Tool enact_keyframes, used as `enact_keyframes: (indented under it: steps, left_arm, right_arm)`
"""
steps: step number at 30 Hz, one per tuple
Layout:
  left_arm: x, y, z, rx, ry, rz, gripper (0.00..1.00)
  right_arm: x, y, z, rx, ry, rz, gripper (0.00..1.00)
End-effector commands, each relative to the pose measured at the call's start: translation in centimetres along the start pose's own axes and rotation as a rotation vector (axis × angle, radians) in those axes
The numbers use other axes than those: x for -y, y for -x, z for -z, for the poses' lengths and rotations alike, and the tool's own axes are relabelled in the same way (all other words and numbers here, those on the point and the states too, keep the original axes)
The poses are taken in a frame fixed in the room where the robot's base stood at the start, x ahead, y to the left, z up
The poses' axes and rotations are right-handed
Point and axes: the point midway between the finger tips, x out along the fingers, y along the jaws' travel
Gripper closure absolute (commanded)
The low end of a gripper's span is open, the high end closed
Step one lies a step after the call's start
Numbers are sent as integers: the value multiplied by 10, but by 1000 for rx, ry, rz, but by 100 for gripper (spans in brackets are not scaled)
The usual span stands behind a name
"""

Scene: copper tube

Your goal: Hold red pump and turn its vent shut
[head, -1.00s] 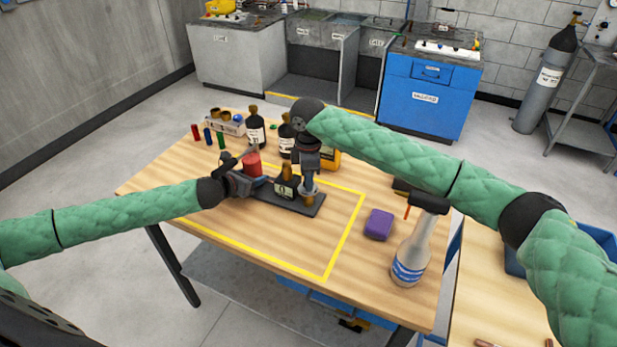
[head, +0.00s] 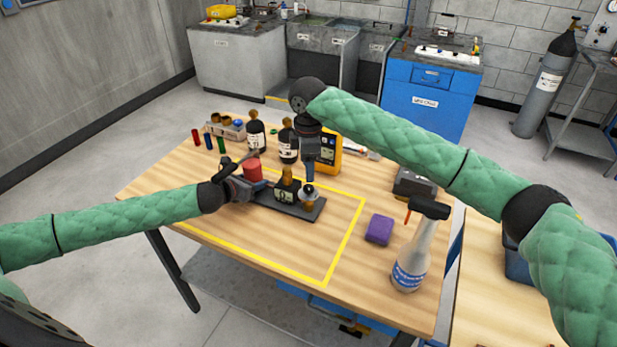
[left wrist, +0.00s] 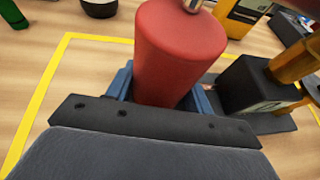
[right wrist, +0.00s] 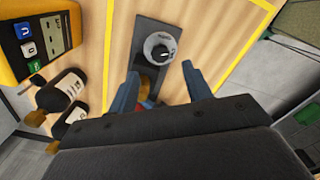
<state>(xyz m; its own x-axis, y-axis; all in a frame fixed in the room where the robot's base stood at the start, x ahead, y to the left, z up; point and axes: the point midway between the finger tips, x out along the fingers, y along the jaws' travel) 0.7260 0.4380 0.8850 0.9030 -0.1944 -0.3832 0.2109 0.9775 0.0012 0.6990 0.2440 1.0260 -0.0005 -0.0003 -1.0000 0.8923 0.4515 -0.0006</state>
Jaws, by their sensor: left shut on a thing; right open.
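The red pump (head: 252,170) stands upright at the left end of a dark base plate (head: 265,205). In the left wrist view the red pump (left wrist: 180,50) sits between my left gripper's blue fingers. My left gripper (head: 243,186) is shut on it from the near left side. A round silver and black knob (right wrist: 160,49), likely the vent, sits near the other end of the plate; the head view shows it too (head: 309,192). My right gripper (right wrist: 166,84) is open and empty above the plate, with the knob beyond its fingertips. A dark block with a display (head: 284,194) stands between pump and knob.
Yellow tape outlines the work area (head: 345,243). Dark bottles (head: 256,136) and a yellow meter (head: 325,152) stand behind the plate. A purple block (head: 379,229) and a spray bottle (head: 412,258) are at right. The table front is clear.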

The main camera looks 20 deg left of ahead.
Motion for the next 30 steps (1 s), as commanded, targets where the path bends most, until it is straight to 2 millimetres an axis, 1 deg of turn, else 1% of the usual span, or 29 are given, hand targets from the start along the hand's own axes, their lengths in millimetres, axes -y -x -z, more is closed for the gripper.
enact_keyframes:
  steps: [1, 6, 9, 12, 16, 30]
  left_arm:
    - [0, 0, 0, 0, -1, 0, 100]
    - [0, 0, 0, 0, 0, 0, 100]
    - [0, 0, 0, 0, 0, 0, 100]
    - [0, 0, 0, 0, 0, 0, 100]
    - [0, 0, 0, 0, 0, 0, 100]
    - [0, 0, 0, -1, 0, 0, 100]
  right_arm:
    - [-1, 11, 0, -1, 0, -3, 51]
    - [-1, 38, 0, -2, 0, -2, 51]
    - [-1, 49, 0, 0, 0, -1, 51]
    - [0, 56, 0, 0, 0, 0, 51]
    - [0, 59, 0, -1, 0, 0, 51]
    - [-1, 61, 0, 1, 2, -3, 51]
